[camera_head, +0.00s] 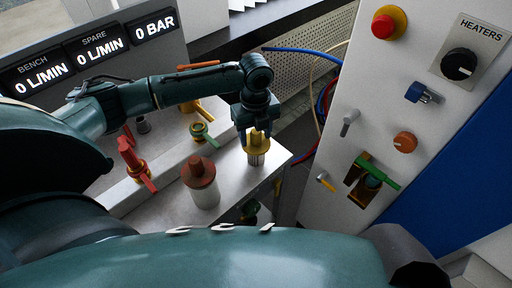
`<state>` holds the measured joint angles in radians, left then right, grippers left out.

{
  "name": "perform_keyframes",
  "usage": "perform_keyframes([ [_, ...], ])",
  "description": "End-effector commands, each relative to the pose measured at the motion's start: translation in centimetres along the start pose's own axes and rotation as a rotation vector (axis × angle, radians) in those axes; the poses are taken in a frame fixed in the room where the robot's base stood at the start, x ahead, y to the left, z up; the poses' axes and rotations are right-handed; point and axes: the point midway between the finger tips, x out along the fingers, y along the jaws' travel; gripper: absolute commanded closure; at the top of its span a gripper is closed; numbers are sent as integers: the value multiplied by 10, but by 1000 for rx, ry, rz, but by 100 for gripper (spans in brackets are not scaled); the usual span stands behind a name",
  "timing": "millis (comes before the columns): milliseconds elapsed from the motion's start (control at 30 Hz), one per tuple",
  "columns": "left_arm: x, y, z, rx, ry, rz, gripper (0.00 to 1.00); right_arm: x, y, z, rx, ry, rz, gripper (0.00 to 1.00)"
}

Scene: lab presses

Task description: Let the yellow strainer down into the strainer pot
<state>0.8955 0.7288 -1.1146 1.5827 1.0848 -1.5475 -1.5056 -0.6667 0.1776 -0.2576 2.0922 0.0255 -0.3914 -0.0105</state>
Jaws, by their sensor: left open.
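The yellow strainer (257,148) stands upright near the right end of the grey bench. It has a yellow top, and a short silver cylinder shows below it. I cannot tell whether that cylinder is the strainer's own body or the strainer pot, nor how deep the strainer sits. My left gripper (257,136) points down right over the strainer. Its fingers are open, one on each side of the yellow top, which they partly hide; contact cannot be made out. My right gripper is not in view.
A white cylinder with a brown cap (203,183) stands left of the strainer. Red (133,158) and green-yellow valves (202,133) stand farther left. A white control panel (330,205) with knobs rises at right. The bench edge is close by the strainer.

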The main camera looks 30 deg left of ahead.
Motion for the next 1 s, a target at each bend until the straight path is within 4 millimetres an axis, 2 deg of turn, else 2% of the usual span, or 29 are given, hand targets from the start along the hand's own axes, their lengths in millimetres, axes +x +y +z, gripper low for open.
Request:
perform_keyframes([
  [167, 0, 0, 0, 0, 0, -1, 48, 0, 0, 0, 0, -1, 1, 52],
  [800, 0, 0, 0, 0, 0, -1, 100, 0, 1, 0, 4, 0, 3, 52],
  [1000, -1, -1, 0, 0, -1, -2, 100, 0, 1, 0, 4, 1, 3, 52],
])
